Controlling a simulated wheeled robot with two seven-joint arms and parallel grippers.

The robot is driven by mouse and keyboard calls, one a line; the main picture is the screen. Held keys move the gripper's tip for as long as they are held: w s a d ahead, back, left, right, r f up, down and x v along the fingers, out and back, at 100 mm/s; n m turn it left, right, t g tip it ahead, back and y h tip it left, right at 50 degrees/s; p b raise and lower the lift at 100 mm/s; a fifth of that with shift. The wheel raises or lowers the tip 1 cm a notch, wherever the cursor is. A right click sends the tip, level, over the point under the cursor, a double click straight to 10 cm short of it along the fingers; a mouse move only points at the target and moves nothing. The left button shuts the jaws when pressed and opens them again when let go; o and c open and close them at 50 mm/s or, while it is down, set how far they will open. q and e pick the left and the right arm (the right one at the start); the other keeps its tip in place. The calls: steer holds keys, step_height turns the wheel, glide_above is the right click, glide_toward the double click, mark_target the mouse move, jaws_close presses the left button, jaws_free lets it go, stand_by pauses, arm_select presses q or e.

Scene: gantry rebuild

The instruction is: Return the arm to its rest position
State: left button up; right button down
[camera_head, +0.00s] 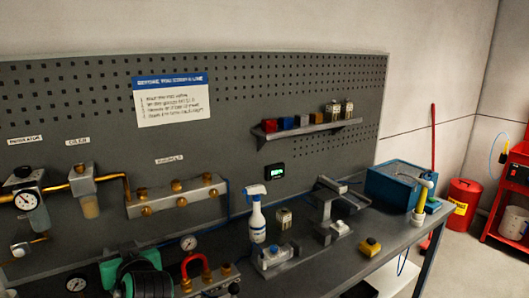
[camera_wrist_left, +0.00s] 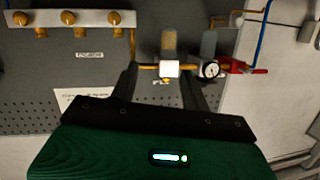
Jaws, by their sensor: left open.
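My left gripper (camera_wrist_left: 158,74) is open in the left wrist view, with its two dark fingers apart and nothing seen between them. Its green and black body (camera_head: 140,272) shows at the bottom left of the head view, in front of the pegboard and low by the bench. The wrist view looks upside down at the wall. Beyond the fingers are the regulator with its gauge (camera_wrist_left: 210,69) and the oiler (camera_wrist_left: 169,68); the fingers look apart from both. My right gripper is in neither view.
A brass-fitted manifold (camera_head: 176,195) is on the pegboard. A red hose loop (camera_head: 196,268) and a gauge (camera_head: 188,243) are close right of my left gripper.

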arm_select(q)
steer(key=s+d+f+m+g+h, duration=0.1)
steer(key=s+f+m+g+h, duration=0.3)
steer(key=f, duration=0.7)
steer(key=s+d+f+m+g+h, duration=0.2)
steer(key=s+d+f+h, duration=0.15)
steer(key=s+f, duration=0.75)
steer(key=s+d+f+m+g+h, duration=0.3)
steer(key=s+f, duration=0.5)
steer(key=s, duration=0.8)
steer(key=s+f+x, duration=0.1)
steer(key=s+x, duration=0.3)
steer(key=x, duration=1.1)
steer(key=s+f+x, duration=0.1)
steer(key=s+x, duration=0.2)
steer(key=x, duration=1.3)
steer(key=s+a+f+g, duration=0.1)
steer(key=s+a+f, duration=0.2)
steer(key=s+f, duration=1.5)
steer(key=shift+s+f+g, duration=0.15)
steer(key=shift+s+g, duration=0.25)
steer(key=shift+s, duration=0.4)
steer(key=shift+c, duration=1.2)
steer(key=shift+s, duration=0.1)
